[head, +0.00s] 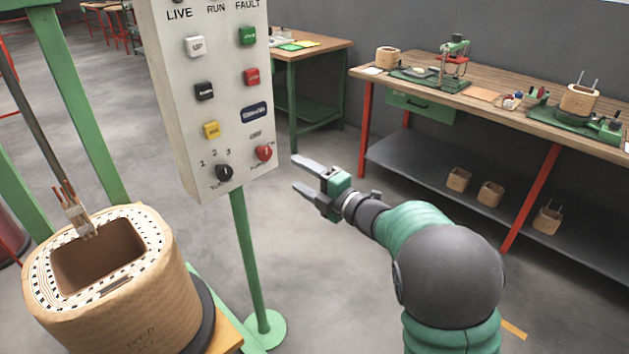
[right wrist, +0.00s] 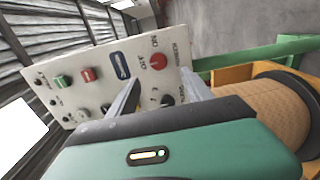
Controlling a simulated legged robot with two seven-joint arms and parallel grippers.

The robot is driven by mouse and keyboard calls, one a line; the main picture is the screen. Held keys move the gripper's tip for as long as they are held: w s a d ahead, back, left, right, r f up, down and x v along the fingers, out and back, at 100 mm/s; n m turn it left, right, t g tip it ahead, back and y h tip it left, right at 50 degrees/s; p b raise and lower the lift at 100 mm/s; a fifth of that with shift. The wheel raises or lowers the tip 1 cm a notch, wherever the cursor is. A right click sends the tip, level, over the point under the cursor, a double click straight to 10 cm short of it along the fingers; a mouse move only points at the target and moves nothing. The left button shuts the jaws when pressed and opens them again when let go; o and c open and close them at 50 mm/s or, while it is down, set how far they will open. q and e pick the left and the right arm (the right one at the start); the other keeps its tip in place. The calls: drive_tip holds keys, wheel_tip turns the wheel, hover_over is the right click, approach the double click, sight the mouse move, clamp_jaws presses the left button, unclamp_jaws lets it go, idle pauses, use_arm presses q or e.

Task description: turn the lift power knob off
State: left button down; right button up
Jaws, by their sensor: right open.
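The white control panel (head: 215,100) stands on a green post in the head view. A red knob (head: 264,153), with an OFF label above it, sits at its lower right. A black selector knob (head: 224,172) marked 1, 2, 3 is to its left. My right gripper (head: 296,174) is open and empty, just right of the panel, its fingers pointing at the panel edge and apart from the red knob. In the right wrist view the red knob (right wrist: 158,62) shows beyond the open fingers (right wrist: 165,92). My left gripper is not in view.
Panel buttons include a yellow one (head: 211,130) and a red one (head: 251,77). A workbench (head: 500,100) is at right. Floor (head: 330,250) right of the post is clear.

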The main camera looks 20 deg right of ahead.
drive_tip(key=shift+v, duration=2.4)
drive_tip(key=shift+f, duration=0.1)
